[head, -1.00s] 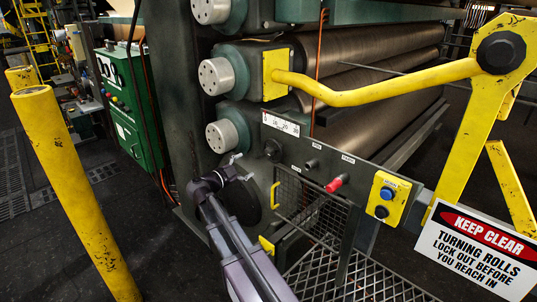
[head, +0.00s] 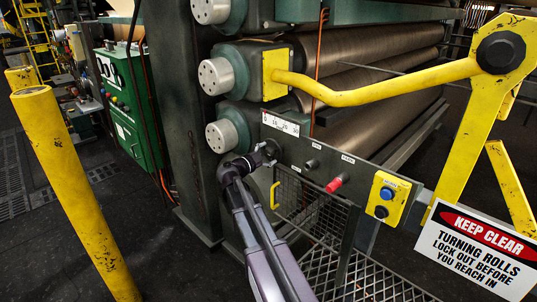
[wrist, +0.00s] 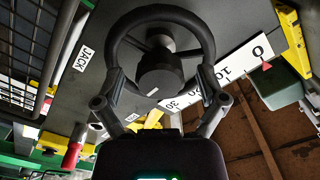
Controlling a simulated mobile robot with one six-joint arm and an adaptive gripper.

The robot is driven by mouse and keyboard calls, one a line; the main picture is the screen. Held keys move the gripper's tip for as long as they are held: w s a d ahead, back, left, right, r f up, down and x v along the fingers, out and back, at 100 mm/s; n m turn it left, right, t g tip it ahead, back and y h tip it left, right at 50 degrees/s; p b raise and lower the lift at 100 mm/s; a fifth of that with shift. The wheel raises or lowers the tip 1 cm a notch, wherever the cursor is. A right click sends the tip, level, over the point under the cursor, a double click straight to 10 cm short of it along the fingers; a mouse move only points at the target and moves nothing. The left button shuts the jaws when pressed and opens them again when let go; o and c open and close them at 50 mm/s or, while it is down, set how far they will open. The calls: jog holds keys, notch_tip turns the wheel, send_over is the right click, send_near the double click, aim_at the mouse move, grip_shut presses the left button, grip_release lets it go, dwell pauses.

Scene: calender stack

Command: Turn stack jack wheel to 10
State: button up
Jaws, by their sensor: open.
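The black jack wheel (wrist: 160,77), a ring with a central hub, fills the upper middle of the wrist view. In the head view it is small and partly hidden by my gripper (head: 262,157). In the wrist view my gripper (wrist: 160,92) is open, with one finger on each side of the lower part of the wheel. I cannot tell whether the fingers touch the rim. A "JACK" label (wrist: 84,58) is left of the wheel. The white scale (wrist: 235,62) runs from 0 to 30 and also shows in the head view (head: 280,123). A red pointer (wrist: 267,66) sits near the 0.
Right of the wheel on the panel are a red-handled lever (head: 337,184) and a yellow button box (head: 388,196). A yellow bar (head: 390,91) crosses above the panel. A mesh guard with a yellow handle (head: 275,195) is below. Rolls (head: 375,62) lie behind.

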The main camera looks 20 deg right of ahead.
jog(key=c, duration=1.2)
jog(key=shift+o, duration=0.2)
jog(key=shift+r+n, duration=0.1)
jog(key=shift+n, duration=0.4)
